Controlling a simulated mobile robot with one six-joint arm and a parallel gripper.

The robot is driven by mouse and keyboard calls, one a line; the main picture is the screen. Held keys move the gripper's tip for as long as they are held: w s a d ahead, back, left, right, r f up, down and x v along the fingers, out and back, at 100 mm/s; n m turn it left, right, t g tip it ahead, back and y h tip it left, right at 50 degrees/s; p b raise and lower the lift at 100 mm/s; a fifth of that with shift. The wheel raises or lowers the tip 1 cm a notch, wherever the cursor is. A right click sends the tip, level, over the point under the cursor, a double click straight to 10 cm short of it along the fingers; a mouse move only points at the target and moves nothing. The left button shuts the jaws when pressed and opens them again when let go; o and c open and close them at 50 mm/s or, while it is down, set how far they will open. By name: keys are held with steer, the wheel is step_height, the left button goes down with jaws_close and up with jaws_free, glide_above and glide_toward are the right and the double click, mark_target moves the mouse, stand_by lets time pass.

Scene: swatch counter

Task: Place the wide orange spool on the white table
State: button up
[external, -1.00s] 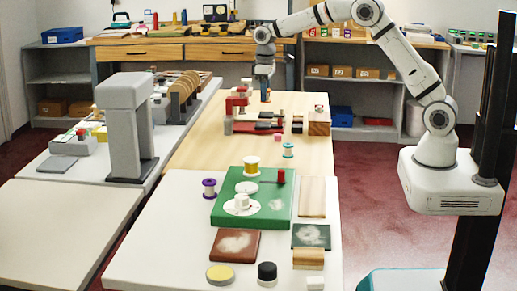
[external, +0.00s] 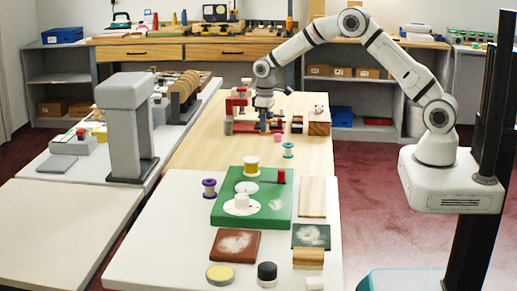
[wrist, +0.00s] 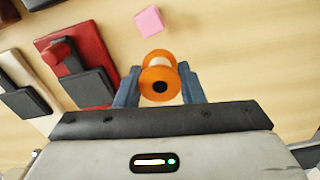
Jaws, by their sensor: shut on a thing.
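The orange spool (wrist: 158,63) sits between the blue fingers of my gripper (wrist: 160,88) in the wrist view, with orange flanges, a pale middle and a dark centre hole. My gripper is shut on it. In the external view, my gripper (external: 263,123) is low at the wooden table (external: 205,150), and the spool cannot be made out there. I cannot tell whether the spool touches the wood. A white table (external: 150,245) stands in front, with bare surface at its left and near edges.
A pink block (wrist: 149,21) lies close to my gripper. Red and dark fixtures (wrist: 80,60) stand left of it.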

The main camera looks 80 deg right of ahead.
steer(key=shift+f, duration=1.6)
steer(key=o, duration=1)
steer(key=shift+o, duration=0.2)
steer(key=shift+r, duration=0.1)
